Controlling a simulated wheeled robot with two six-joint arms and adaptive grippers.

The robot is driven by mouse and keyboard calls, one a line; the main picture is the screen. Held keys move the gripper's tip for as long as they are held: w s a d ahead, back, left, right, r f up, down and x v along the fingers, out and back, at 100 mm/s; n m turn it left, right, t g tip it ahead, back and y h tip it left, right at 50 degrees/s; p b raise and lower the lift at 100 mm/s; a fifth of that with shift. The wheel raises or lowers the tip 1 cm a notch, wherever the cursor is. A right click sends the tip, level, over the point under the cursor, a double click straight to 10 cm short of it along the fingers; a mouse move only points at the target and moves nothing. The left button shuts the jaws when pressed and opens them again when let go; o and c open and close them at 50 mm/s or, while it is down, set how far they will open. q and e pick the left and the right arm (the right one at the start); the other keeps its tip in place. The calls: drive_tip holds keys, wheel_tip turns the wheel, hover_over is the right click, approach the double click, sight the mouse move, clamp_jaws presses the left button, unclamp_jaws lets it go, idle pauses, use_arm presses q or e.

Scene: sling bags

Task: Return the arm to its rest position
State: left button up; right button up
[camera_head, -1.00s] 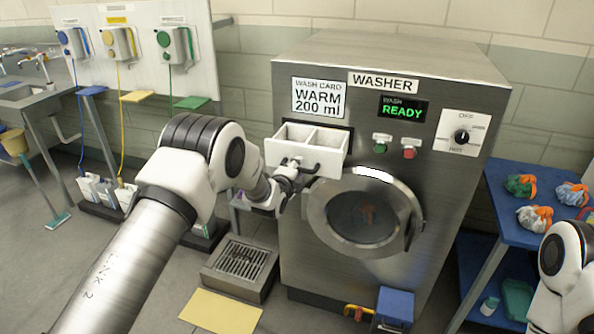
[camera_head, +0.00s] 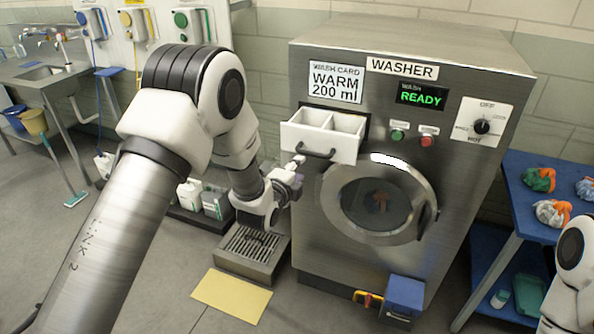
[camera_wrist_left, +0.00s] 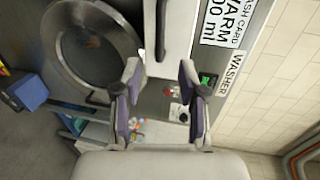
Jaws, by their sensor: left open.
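My left arm comes in from the left in the head view. Its gripper (camera_head: 292,176) is beside the washer's front, just left of and below the pulled-out white drawer (camera_head: 318,138). In the left wrist view the two fingers of this gripper (camera_wrist_left: 160,85) stand apart with nothing between them. The drawer handle (camera_head: 318,153) is clear of the fingers. Part of my right arm (camera_head: 572,262) shows at the lower right edge of the head view, but its gripper is out of view.
The washer (camera_head: 462,190) stands close by, its round door (camera_head: 378,204) shut and its display reading READY. A blue table (camera_head: 530,210) with bundled bags is at the right. A floor drain (camera_head: 252,250) and yellow mat (camera_head: 232,295) lie below. Bottles (camera_head: 214,203) stand behind the arm.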

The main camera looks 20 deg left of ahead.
use_arm(q)
drive_tip(key=s+a+f+n+g+b, duration=0.15)
drive_tip(key=s+f+g, duration=0.25)
drive_tip(key=s+f, duration=0.8)
drive_tip(key=s+f+n+g+b, duration=0.3)
drive_tip(key=s+f, duration=0.5)
drive_tip(key=f, duration=0.8)
drive_tip(key=s+f+n+g, duration=0.2)
drive_tip(key=s+n+g, duration=0.2)
drive_tip(key=s+n, duration=0.3)
drive_tip(key=s+f+n+g, duration=0.2)
drive_tip(key=s+n+g, duration=0.2)
drive_tip(key=s, duration=1.3)
drive_tip(key=n, duration=0.3)
drive_tip(key=shift+d+g+y+p, duration=0.15)
drive_tip(key=shift+g+y+p, duration=0.15)
drive_tip(key=shift+g+p, duration=0.1)
